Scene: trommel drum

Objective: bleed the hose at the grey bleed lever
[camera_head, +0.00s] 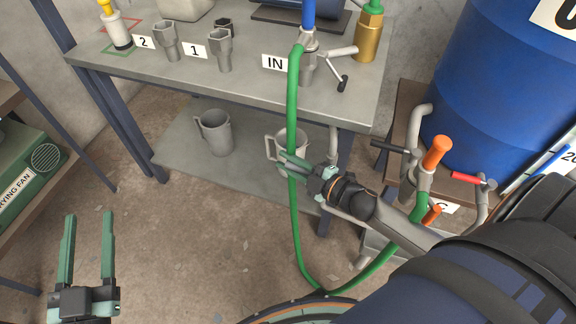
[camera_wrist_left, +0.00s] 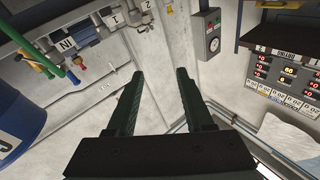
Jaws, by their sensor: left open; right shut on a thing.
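The pale grey lever (camera_head: 342,50) sticks out to the right of the IN fitting (camera_head: 308,67) at the table's front edge. A black-tipped handle (camera_head: 342,82) is just below it. The green hose (camera_head: 293,100) runs from that fitting down to the floor and up to the valve by the blue drum. My right gripper (camera_head: 291,163) is below the table, apparently shut on the hose; a grey mug close behind makes its exact hold hard to see. My left gripper (camera_head: 88,218) is open and empty, low at the left, far from the lever; its fingers also show in the left wrist view (camera_wrist_left: 162,100).
The grey mug (camera_head: 291,139) and another mug (camera_head: 216,133) are on the lower shelf. Grey cups (camera_head: 220,50) stand on the table. The blue drum (camera_head: 500,90) and valve with orange handle (camera_head: 437,152) crowd the right. Floor is clear between my grippers.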

